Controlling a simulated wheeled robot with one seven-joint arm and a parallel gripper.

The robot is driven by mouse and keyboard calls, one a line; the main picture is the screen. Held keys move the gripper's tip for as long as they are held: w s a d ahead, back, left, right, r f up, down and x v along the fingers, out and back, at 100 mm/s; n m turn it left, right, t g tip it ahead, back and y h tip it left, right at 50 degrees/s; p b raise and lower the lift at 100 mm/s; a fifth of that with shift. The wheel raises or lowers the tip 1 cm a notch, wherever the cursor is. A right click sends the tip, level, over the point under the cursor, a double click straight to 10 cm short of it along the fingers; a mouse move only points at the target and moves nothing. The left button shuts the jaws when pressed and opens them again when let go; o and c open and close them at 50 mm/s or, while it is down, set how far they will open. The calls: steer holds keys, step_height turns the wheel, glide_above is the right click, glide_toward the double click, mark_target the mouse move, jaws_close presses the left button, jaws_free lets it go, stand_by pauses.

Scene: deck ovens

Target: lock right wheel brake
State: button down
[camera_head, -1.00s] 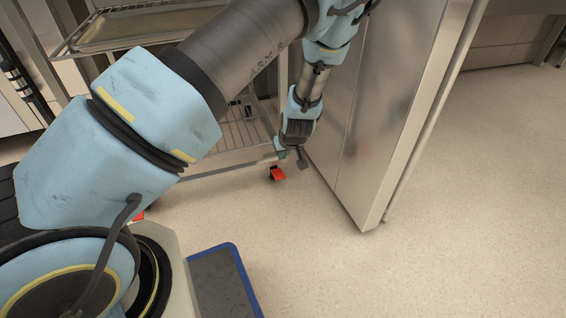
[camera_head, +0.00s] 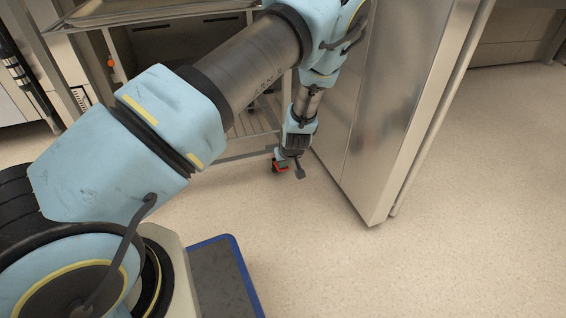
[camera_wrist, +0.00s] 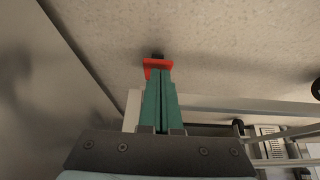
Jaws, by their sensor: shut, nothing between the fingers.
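The right wheel brake is a small red pedal (camera_head: 277,169) low by the floor, at the near right corner of the rack trolley (camera_head: 236,153). In the wrist view the red pedal (camera_wrist: 152,64) lies just beyond the fingertips. My gripper (camera_head: 283,157) points down at the pedal and partly covers it. In the wrist view the green fingers of my gripper (camera_wrist: 159,74) are together with nothing between them. Their tips overlap the pedal's near edge in the picture; I cannot tell whether they touch it. The wheel is mostly hidden.
A tall steel panel (camera_head: 400,130) stands close to the right of my gripper. The trolley's lower bar (camera_wrist: 235,105) runs rightward in the wrist view. A dark caster (camera_wrist: 316,88) shows at that view's right edge. The pale floor (camera_head: 480,210) is clear at the right.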

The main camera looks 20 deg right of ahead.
steer(key=shift+s+f+t, duration=0.15)
steer(key=shift+f+t, duration=0.1)
steer(key=shift+t, duration=0.15)
steer(key=shift+s+f, duration=0.1)
steer(key=shift+s+a+f+t, duration=0.1)
steer(key=shift+s+f+t, duration=0.2)
steer(key=shift+f+t, duration=0.25)
steer(key=shift+s+f+t, duration=0.15)
steer(key=shift+f+t, duration=0.35)
steer(key=shift+t, duration=0.05)
steer(key=shift+s+f+t, duration=0.15)
steer(key=shift+f+t, duration=0.35)
steer(key=shift+r, duration=0.1)
